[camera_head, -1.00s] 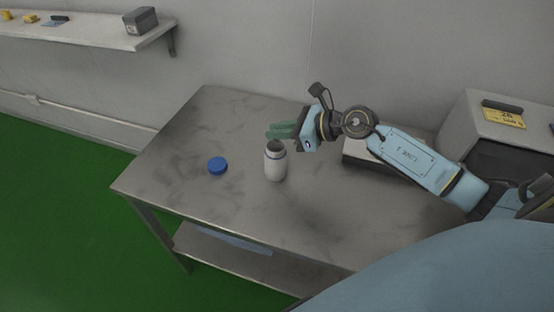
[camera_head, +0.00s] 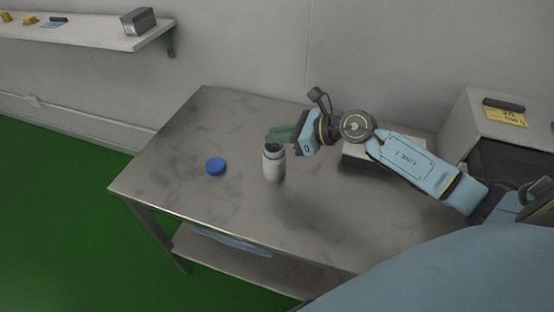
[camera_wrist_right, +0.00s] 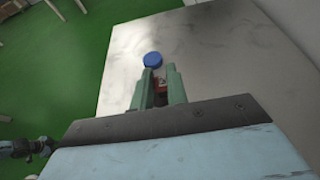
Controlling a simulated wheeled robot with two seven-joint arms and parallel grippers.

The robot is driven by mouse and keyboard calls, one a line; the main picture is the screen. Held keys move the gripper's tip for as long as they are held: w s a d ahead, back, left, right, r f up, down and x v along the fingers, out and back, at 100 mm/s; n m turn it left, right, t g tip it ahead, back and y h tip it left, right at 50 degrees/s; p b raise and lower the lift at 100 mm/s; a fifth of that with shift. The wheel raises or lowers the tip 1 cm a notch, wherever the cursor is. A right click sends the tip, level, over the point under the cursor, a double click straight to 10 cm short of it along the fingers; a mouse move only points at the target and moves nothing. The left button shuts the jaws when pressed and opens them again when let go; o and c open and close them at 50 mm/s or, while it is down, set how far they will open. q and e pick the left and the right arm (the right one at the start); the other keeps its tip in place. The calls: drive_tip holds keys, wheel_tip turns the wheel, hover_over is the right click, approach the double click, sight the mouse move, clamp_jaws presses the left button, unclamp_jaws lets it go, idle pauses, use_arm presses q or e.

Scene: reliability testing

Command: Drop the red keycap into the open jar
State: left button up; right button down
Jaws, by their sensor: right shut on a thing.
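The keycap is hidden in the head view. I cannot make out the jar clearly in the wrist view. A blue lid (camera_head: 215,166) lies flat on the table left of the jar; the wrist view also shows it (camera_wrist_right: 152,59) beyond the fingertips.
The grey metal table (camera_head: 190,130) is bare at left and in front. A low box (camera_head: 362,155) stands behind my right forearm. A larger cabinet (camera_head: 480,115) stands at right. A wall shelf (camera_head: 90,35) holds several small items.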

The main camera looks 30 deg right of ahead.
use_arm(q)
drive_tip(key=shift+s+f, duration=0.1)
drive_tip(key=shift+f, duration=0.25)
use_arm(e)
drive_tip(key=shift+f, duration=0.3)
drive_tip(key=c, duration=1.3)
unclamp_jaws()
use_arm(q)
drive_tip(key=shift+a+r, duration=0.1)
drive_tip(key=shift+a, duration=0.15)
use_arm(e)
drive_tip(key=v, duration=1.3)
drive_tip(key=shift+s+d, duration=0.25)
drive_tip(key=shift+d, duration=0.05)
